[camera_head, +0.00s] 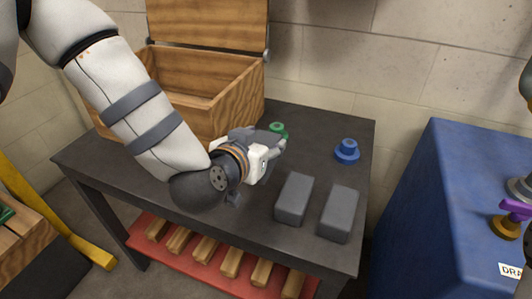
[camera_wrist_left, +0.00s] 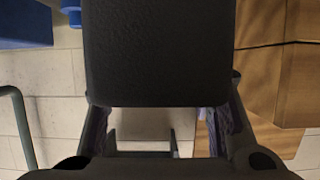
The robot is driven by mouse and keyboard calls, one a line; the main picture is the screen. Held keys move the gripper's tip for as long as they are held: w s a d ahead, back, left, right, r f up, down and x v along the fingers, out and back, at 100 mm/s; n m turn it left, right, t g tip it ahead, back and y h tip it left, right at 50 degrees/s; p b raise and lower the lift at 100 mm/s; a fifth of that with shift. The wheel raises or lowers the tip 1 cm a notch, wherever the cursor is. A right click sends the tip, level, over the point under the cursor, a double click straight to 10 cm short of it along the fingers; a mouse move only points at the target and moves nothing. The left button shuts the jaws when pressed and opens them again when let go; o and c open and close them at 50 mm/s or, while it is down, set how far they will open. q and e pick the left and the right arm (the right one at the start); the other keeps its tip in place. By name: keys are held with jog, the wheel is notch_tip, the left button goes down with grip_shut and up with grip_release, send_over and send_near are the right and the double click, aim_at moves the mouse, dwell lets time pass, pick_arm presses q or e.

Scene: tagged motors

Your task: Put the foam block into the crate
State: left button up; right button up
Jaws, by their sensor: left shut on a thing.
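My left gripper (camera_head: 279,149) is above the dark table, right of the wooden crate. In the left wrist view it is shut on a dark grey block, taken as the foam block (camera_wrist_left: 160,55), which sits between its fingers. In the head view I cannot clearly make out the held block; the hand seems to hide most of it. The open wooden crate (camera_head: 237,112) stands at the back left of the table with its lid up; its side also shows in the left wrist view (camera_wrist_left: 262,70). My right gripper is not in view.
Two grey blocks (camera_head: 294,198) (camera_head: 340,213) lie on the table (camera_head: 325,130) at the front right. A green part (camera_head: 278,128) is close behind the gripper. A blue part (camera_head: 347,151) stands at the back right. A blue cabinet (camera_head: 445,200) is at the right.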

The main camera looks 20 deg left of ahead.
pick_arm(q)
jog(key=w+f, duration=0.1)
jog(key=w+f+b, duration=0.1)
jog(key=w+f, duration=0.3)
jog(key=shift+w+a+f, duration=0.1)
jog(key=shift+a+f, duration=0.05)
jog(key=shift+a, duration=0.2)
jog(key=f, duration=0.1)
jog(key=f+b, duration=0.1)
jog(key=f, duration=0.1)
jog(key=shift+w+f, duration=0.35)
jog(key=shift+f, duration=0.05)
jog(key=shift+r, duration=0.2)
jog(key=shift+f, duration=0.2)
jog(key=o, duration=0.8)
jog(key=shift+c, duration=0.2)
jog(key=shift+o, duration=0.3)
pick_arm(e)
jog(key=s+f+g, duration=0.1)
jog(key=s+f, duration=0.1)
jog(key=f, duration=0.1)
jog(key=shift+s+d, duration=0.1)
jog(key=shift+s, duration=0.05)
pick_arm(q)
jog(key=shift+r, duration=0.1)
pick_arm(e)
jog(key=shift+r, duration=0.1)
